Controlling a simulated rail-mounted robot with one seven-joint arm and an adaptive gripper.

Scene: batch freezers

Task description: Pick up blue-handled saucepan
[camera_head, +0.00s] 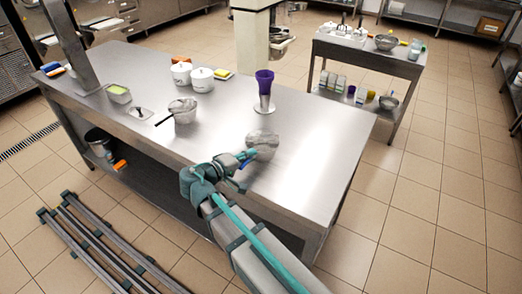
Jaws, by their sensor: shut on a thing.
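The blue-handled saucepan (264,140) is a small metallic pan near the right front part of the steel table. A bit of its blue handle (243,164) shows beside my gripper. My gripper (245,157) reaches in from the lower right and is shut on the saucepan at its handle side. The fingers hide most of the handle. I cannot tell whether the pan's base touches the table or is a little above it.
On the steel table (310,128), a purple cup on a metal stand (264,88) stands behind the pan. A side table (366,50) stands back right. The table's right end is clear.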

